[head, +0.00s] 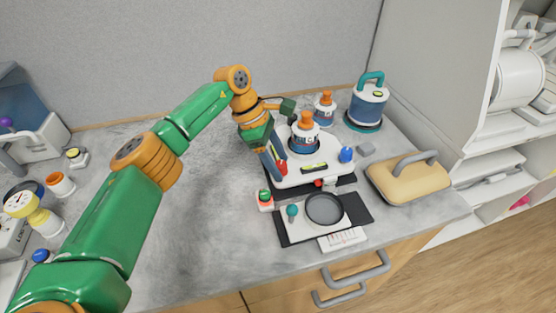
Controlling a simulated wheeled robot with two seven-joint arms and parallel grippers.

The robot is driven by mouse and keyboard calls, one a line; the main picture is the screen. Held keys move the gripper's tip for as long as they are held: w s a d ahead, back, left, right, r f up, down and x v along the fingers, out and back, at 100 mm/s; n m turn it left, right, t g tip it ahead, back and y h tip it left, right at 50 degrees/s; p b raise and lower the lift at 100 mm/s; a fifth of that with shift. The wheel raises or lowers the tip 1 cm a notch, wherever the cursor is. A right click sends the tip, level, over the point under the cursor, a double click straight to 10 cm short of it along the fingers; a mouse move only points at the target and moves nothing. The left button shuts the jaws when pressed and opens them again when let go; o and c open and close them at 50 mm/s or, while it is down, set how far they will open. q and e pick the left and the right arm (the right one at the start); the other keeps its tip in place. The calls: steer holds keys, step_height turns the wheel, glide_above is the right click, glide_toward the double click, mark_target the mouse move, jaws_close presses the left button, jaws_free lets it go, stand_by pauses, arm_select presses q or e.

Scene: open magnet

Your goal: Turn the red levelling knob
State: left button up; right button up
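The red levelling knob (283,167) sits at the left edge of the white base (303,177) of a device with a dark ring and an orange-topped bottle-like part. It is partly hidden by my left gripper. My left gripper (278,170) points down at the knob, with its dark fingers on either side of it or right beside it. Whether the fingers press on the knob cannot be told. A blue knob (346,155) stands at the base's right side, and a yellow-green level vial (314,167) lies on its front. My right gripper is not in view.
A dark tray with a round black dish (324,209) lies in front, beside a small red-and-green button box (265,199). A tan case (408,178), a blue canister (367,103) and another orange-topped bottle (324,105) stand right and behind. The grey counter left of the device is clear.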

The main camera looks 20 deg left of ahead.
arm_select(q)
steer(key=v, duration=0.7)
steer(key=shift+b, duration=0.4)
